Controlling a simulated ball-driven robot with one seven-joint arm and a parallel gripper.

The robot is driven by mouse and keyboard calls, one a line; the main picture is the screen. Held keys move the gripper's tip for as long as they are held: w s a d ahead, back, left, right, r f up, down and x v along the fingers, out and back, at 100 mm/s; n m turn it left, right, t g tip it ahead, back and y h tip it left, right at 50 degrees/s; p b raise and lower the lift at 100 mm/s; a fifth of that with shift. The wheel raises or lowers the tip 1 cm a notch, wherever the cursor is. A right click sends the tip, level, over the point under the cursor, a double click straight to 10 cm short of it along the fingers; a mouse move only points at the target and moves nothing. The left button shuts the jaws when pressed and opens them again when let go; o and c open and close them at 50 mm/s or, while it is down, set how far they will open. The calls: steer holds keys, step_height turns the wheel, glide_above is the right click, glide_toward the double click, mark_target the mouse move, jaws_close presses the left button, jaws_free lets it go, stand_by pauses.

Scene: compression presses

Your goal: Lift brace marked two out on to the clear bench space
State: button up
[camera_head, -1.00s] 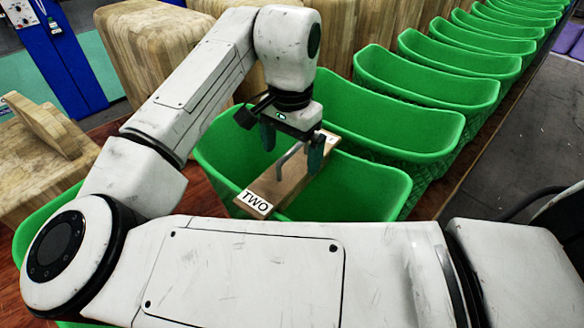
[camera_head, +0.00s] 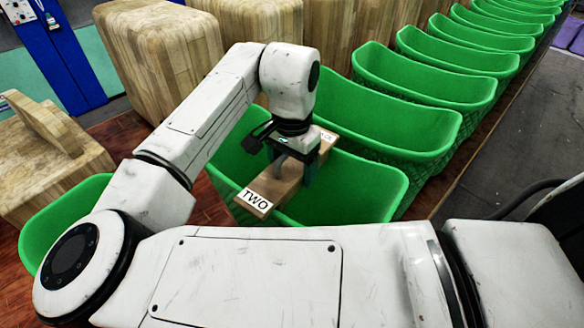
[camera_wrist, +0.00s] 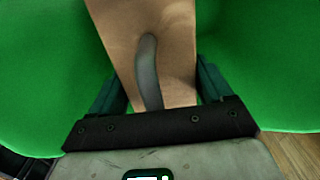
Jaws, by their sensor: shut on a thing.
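The brace marked TWO (camera_head: 265,187) is a brown wooden bar with a white label on its near end and a grey curved handle on top. It lies slantwise at the mouth of a green bin (camera_head: 372,190); I cannot tell whether it rests on the bin or hangs free. My gripper (camera_head: 293,175) points down over its middle, shut on it. In the wrist view the brace (camera_wrist: 182,40) and its handle (camera_wrist: 148,72) run between the two dark fingers of my gripper (camera_wrist: 158,95). The underside of the brace is hidden.
A row of green bins (camera_head: 430,75) runs to the back right. Large wooden blocks (camera_head: 160,50) stand behind, and another (camera_head: 45,160) is at left. A blue post (camera_head: 62,60) is at the far left. Grey floor (camera_head: 500,150) lies at right.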

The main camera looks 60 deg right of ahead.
steer(key=c, duration=0.9)
steer(key=shift+o, duration=0.2)
steer(key=shift+r, duration=0.2)
